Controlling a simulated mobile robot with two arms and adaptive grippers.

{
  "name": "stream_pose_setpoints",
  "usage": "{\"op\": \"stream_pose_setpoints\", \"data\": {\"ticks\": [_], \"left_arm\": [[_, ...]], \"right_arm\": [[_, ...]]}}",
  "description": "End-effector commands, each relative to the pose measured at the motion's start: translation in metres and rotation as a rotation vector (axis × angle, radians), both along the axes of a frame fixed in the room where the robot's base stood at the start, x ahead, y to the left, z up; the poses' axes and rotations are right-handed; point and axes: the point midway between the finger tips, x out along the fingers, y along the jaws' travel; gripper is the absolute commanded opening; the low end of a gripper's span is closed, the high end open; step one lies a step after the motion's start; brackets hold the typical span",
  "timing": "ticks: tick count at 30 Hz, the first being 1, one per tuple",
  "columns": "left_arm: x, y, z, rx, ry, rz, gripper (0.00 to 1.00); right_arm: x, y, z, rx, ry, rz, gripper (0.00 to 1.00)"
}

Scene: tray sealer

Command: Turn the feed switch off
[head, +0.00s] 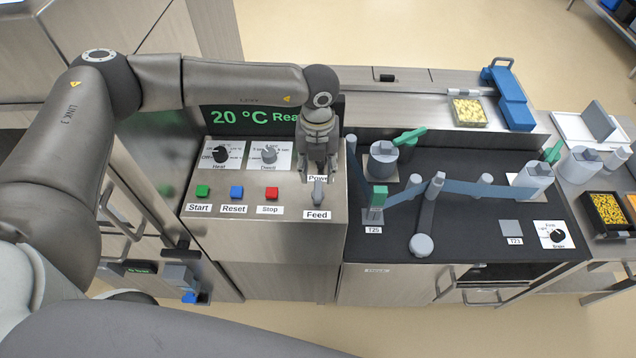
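The feed switch (318,191) is a small grey lever on the sloped steel control panel (235,225), just above the label reading Feed. My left gripper (318,177) points down over the panel, just behind the feed switch. Its two fingers are spread apart, with part of the Power label showing between them, and nothing is seen in its grasp. The power switch is hidden by the gripper. I cannot tell whether the fingertips touch the panel. The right gripper is not in view.
Green Start (202,191), blue Reset (237,192) and red Stop (271,193) buttons sit left of the switch. Two knobs, Heat (220,154) and a grey one (269,154), are behind them. A display (240,118) reads 20 °C. The film rollers (421,244) stand to the right.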

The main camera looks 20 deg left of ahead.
Motion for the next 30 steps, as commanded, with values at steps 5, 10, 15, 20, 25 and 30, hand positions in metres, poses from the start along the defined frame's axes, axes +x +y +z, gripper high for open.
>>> {"op": "stream_pose_setpoints", "data": {"ticks": [5,10,15,20,25,30], "left_arm": [[-0.001,-0.001,-0.033,0.001,0.004,0.000,0.39],[0.000,-0.001,-0.059,-0.002,0.002,0.000,0.39],[0.000,-0.001,-0.073,-0.002,0.000,-0.001,0.39],[0.000,-0.001,-0.076,-0.003,0.000,-0.002,0.39],[0.000,-0.001,-0.076,-0.003,0.000,-0.002,0.35],[0.000,-0.001,-0.076,-0.003,0.000,-0.002,0.14]], "right_arm": [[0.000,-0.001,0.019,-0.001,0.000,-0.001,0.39],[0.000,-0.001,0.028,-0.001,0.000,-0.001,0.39],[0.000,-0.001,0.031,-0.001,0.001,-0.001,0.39],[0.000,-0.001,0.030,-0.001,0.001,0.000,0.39],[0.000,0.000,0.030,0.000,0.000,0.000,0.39],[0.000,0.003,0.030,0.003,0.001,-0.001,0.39]]}}
